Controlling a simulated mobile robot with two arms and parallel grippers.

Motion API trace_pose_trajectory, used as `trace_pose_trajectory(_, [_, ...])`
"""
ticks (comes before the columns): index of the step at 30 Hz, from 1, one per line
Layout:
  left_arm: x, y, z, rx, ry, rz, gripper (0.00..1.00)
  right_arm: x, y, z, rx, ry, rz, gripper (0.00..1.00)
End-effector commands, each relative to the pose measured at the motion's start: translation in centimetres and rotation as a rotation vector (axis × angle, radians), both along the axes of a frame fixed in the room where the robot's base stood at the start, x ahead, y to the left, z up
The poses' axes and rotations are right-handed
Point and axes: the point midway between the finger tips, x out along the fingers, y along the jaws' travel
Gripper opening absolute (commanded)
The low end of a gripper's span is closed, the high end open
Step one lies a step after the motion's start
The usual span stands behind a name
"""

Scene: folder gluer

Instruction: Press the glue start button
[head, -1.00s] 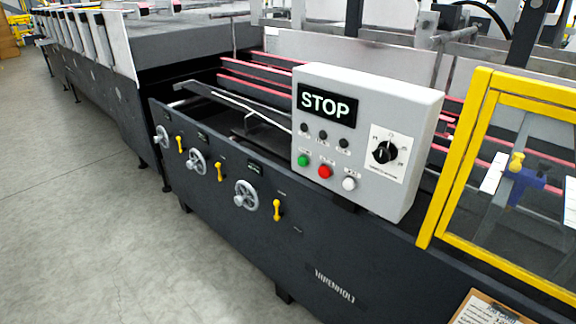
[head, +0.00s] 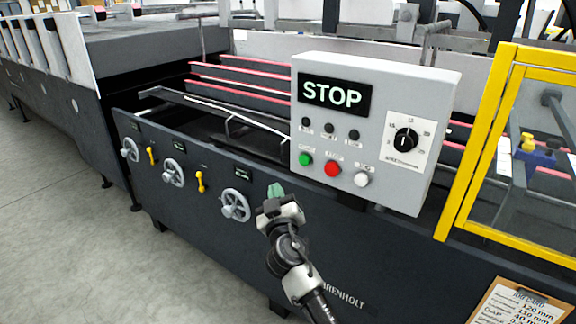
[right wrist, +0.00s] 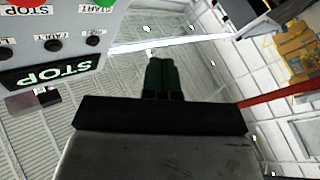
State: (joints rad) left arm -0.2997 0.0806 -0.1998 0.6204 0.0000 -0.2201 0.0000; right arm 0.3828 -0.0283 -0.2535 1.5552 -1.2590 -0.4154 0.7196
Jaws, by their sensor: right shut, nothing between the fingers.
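The grey control box (head: 428,105) stands on the machine's side rail in the head view, with a lit display (head: 333,94) reading STOP. Along its lower front are a green button (head: 305,159), a red button (head: 332,169) and a white button (head: 361,179). In the right wrist view the green button (right wrist: 104,4) is labelled START and shows at the top edge, upside down. My right gripper (head: 275,190) is shut and empty, below and left of the green button, apart from it in the picture. Its green fingertips (right wrist: 161,75) are together in the wrist view. My left gripper is not in view.
A black selector knob (head: 405,140) is on the box's right part. Handwheels (head: 236,205) and yellow levers (head: 200,181) line the dark machine side. A yellow guard frame (head: 480,140) stands at right, with a clipboard (head: 520,303) below. Floor at left is clear.

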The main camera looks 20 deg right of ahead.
Motion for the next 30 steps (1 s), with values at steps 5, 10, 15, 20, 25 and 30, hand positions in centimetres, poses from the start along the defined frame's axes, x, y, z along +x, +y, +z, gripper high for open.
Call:
trace_pose_trajectory(5, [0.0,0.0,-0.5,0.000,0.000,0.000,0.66,-0.2,0.0,2.3,-0.002,-0.060,-0.009,0.00])
trace_pose_trajectory(10, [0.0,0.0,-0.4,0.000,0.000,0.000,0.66,-0.2,0.0,2.6,-0.002,-0.066,-0.010,0.00])
trace_pose_trajectory(15, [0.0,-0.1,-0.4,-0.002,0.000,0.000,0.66,-0.2,0.0,2.5,-0.002,-0.065,-0.009,0.00])
trace_pose_trajectory(20, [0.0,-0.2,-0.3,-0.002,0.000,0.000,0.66,0.2,-0.4,2.5,-0.003,-0.064,-0.010,0.00])
trace_pose_trajectory(25, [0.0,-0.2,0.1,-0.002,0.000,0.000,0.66,1.3,-2.0,2.6,-0.007,-0.064,-0.010,0.00])
trace_pose_trajectory(30, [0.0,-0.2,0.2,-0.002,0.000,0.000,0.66,2.9,-3.9,2.5,-0.005,-0.064,-0.012,0.00])
